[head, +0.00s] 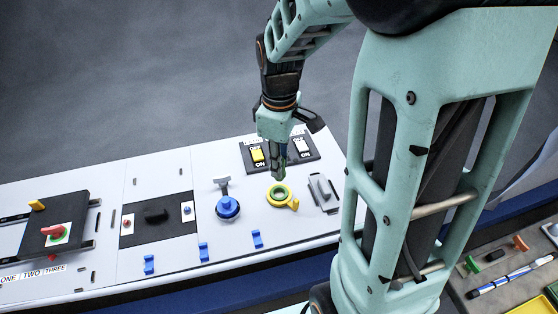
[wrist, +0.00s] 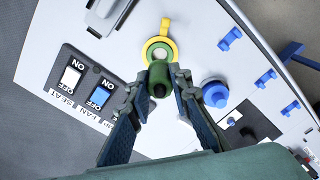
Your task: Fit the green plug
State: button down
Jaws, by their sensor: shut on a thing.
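My gripper (head: 279,172) points down just above the yellow ring socket (head: 293,204) on the white panel. In the wrist view my gripper (wrist: 161,78) is shut on the green plug (wrist: 158,73), a small dark green cylinder between the fingertips. The yellow ring socket (wrist: 169,40) lies just beyond the plug there, with a green inner ring and a pale centre; its yellow tab points away from the fingers. The plug partly covers the near edge of the socket in this view. I cannot tell whether the plug touches it.
A blue round knob (head: 228,207) stands left of the socket, and a grey lever part (head: 322,190) right of it. A black ON/OFF switch plate (head: 279,163) lies behind. Blue clips (head: 203,252) line the front. A tray (head: 480,292) with loose parts is at lower right.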

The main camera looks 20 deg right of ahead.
jog(key=shift+f, duration=0.1)
dwell(0.3)
jog(key=shift+f+b, duration=2.85)
jog(key=shift+f, duration=0.65)
jog(key=shift+f, duration=0.25)
jog(key=c, duration=1.7)
grip_release()
